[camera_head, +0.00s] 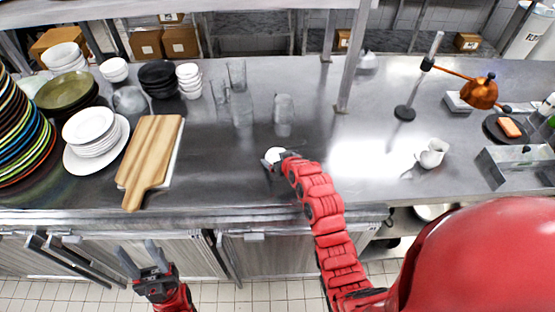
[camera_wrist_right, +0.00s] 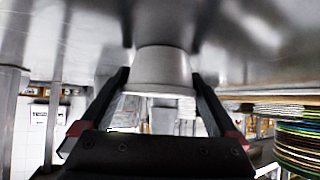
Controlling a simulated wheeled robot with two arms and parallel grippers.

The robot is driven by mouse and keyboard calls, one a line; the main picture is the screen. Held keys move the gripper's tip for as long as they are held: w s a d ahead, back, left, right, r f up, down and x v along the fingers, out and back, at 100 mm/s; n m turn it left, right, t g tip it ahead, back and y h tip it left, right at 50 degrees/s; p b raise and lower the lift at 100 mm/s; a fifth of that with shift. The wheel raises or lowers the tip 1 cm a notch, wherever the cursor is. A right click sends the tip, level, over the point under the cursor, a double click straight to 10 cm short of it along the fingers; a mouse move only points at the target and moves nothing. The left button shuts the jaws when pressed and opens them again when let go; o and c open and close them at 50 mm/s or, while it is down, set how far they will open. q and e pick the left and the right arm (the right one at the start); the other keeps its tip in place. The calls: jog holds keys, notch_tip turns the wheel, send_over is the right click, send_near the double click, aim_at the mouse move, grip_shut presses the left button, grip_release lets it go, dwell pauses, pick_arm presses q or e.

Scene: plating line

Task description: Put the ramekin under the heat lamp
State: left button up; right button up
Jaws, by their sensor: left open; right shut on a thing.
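The white ramekin (camera_head: 273,154) is at the middle of the steel counter. My right gripper (camera_head: 274,161) is shut on it, and the right wrist view shows the ramekin (camera_wrist_right: 160,72) between the two fingers (camera_wrist_right: 159,82). It is at or very near the counter surface; I cannot tell whether it touches. The copper heat lamp (camera_head: 480,93) hangs from an arm on a black-based stand (camera_head: 405,112) at the right of the counter, well away from the ramekin. My left gripper (camera_head: 143,260) is open and empty, low in front of the counter.
A white jug (camera_head: 432,153) stands between the ramekin and the lamp area. A dark plate with orange food (camera_head: 507,128) lies right of the lamp. A shelf post (camera_head: 352,60) rises behind. Glasses (camera_head: 284,108), a wooden board (camera_head: 152,155) and stacked plates are left.

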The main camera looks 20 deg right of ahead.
jog(key=shift+r, duration=0.15)
notch_tip(320, 180, up, 2)
jog(key=shift+w+r+b, duration=0.1)
jog(key=shift+r+b, duration=0.15)
jog(key=shift+b, duration=0.95)
jog(key=shift+s+r, duration=0.2)
jog(key=shift+r, duration=0.15)
jog(key=s+b, duration=0.1)
jog(key=s, duration=0.2)
jog(key=s+b, duration=0.1)
jog(key=s, duration=0.3)
jog(key=s+b, duration=0.1)
jog(key=s, duration=0.2)
jog(key=shift+s+d+r+b, duration=0.1)
jog(key=shift+s+r+b, duration=0.15)
jog(key=shift+r+b, duration=0.15)
jog(key=s+p, duration=0.1)
jog(key=p, duration=0.1)
jog(key=s+p, duration=0.1)
jog(key=shift+s+r+p, duration=0.15)
jog(key=shift+r+p, duration=0.25)
jog(key=shift+s+r+p, duration=0.1)
jog(key=shift+s+p, duration=0.2)
jog(key=shift+p, duration=0.05)
jog(key=shift+s+p, duration=0.95)
jog(key=shift+s, duration=0.15)
